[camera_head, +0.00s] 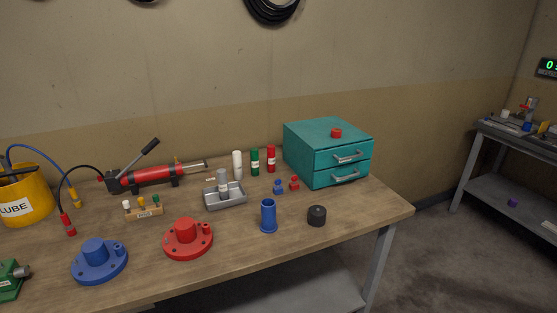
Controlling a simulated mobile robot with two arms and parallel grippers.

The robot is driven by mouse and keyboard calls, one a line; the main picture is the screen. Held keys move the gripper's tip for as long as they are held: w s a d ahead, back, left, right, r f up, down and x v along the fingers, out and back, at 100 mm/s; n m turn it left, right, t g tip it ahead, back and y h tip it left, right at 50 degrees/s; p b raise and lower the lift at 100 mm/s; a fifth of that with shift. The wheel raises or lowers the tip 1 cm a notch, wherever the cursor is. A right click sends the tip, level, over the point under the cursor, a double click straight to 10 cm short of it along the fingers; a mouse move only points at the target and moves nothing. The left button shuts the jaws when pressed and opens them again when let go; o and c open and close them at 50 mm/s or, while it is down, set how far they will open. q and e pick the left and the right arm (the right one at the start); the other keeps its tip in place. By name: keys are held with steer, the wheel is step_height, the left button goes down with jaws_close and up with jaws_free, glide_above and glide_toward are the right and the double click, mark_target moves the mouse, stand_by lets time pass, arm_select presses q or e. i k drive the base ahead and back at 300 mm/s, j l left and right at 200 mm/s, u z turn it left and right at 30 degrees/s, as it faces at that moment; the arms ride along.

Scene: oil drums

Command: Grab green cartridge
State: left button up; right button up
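The green cartridge (255,162) stands upright on the wooden workbench (330,255), toward the back. It has a pale label band around its middle. A white cartridge (237,164) stands just left of it and a red cartridge (271,158) just right of it. Neither of my grippers shows in the head view.
A teal drawer box (318,157) stands right of the cartridges. In front are a grey metal tray (226,206) holding a grey cylinder, a blue cylinder (268,216) and a black cap (317,215). A red hand pump (150,176) lies left.

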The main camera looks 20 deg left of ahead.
mark_target(254, 151)
steer(key=i+l+u, duration=0.1)
steer(key=u, duration=0.4)
steer(key=l+u, duration=0.25)
steer(key=u, duration=0.25)
steer(key=i+l+u, duration=0.1)
steer(key=u, duration=0.35)
steer(key=k+l, duration=0.05)
steer(key=l, duration=0.05)
